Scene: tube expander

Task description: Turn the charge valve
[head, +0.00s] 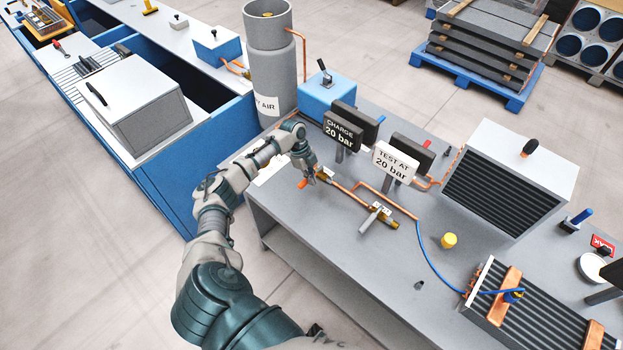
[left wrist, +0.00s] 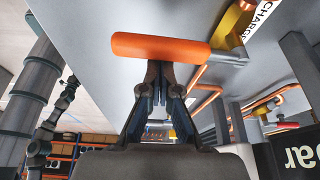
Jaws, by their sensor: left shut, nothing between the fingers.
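The charge valve has a brass body (head: 323,174) on the copper pipe at the bench's left part, with an orange lever handle (head: 302,184). In the left wrist view the orange handle (left wrist: 160,47) lies crosswise just beyond my fingertips, with a "CHARGE" label (left wrist: 262,16) beside the brass part. My left gripper (head: 309,177) is at the valve, its fingers (left wrist: 158,76) shut with nothing between them. The tips are at or very near the handle's side; I cannot tell if they touch. My right gripper is not in view.
Signs reading "CHARGE 20 bar" (head: 341,133) and "TEST AT 20 bar" (head: 394,163) stand close to the gripper. A second brass valve (head: 379,217) sits along the pipe. A grey cylinder (head: 270,65) stands behind the arm. The bench front (head: 340,245) is clear.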

